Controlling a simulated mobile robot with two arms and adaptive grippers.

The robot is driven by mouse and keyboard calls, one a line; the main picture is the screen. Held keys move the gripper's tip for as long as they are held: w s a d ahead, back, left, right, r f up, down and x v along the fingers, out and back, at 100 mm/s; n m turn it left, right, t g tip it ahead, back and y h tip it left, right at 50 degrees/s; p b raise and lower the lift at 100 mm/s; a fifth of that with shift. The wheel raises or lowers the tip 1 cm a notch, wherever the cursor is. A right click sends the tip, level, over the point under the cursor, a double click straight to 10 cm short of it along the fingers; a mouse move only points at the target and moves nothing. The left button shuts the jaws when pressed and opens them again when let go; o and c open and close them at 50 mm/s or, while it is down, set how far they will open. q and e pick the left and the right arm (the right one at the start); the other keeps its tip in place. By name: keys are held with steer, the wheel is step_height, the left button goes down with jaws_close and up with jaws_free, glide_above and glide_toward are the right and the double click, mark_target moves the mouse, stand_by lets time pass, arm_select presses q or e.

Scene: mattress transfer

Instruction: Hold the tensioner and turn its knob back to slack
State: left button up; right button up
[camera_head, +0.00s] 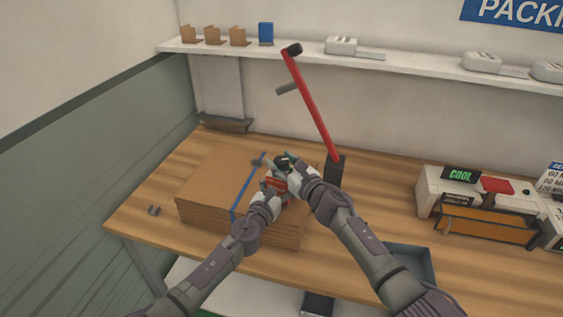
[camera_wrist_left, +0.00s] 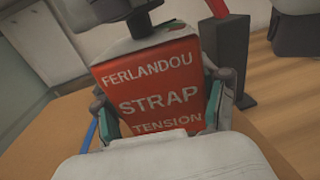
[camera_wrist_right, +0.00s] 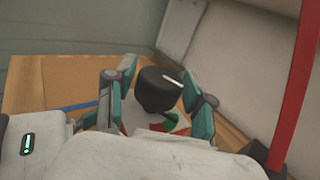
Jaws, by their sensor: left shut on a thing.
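The strap tensioner (camera_head: 275,183) is a red block with white lettering, held over the right part of a stack of cardboard. Its red face (camera_wrist_left: 150,88) fills the left wrist view, reading "FERLANDOU STRAP TENSION". My left gripper (camera_wrist_left: 162,112) is shut on it, one finger on each side. The black knob (camera_wrist_right: 158,90) sits on top, with a white pointer line toward the upper right. A green and red marking (camera_wrist_right: 180,122) shows partly beneath it. My right gripper (camera_wrist_right: 155,100) is open around the knob, with a gap visible on the left side.
A blue strap (camera_head: 246,188) crosses the flat cardboard stack (camera_head: 212,175) on the wooden bench (camera_head: 385,215). A red lever (camera_head: 312,105) on a dark post stands close behind my right gripper. A sealing machine (camera_head: 470,205) and a grey tray (camera_head: 412,262) are at the right.

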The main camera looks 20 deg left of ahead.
steer(key=c, duration=0.7)
steer(key=shift+w+n+g+y, duration=0.1)
steer(key=shift+n+g+y, duration=0.65)
steer(key=shift+g, duration=0.35)
steer(key=shift+d, duration=0.1)
steer(key=o, duration=1.2)
steer(key=shift+s+d, duration=0.2)
steer(key=shift+d, duration=0.15)
steer(key=v, duration=1.1)
steer(key=shift+s+f, duration=0.1)
steer(key=shift+s, duration=0.05)
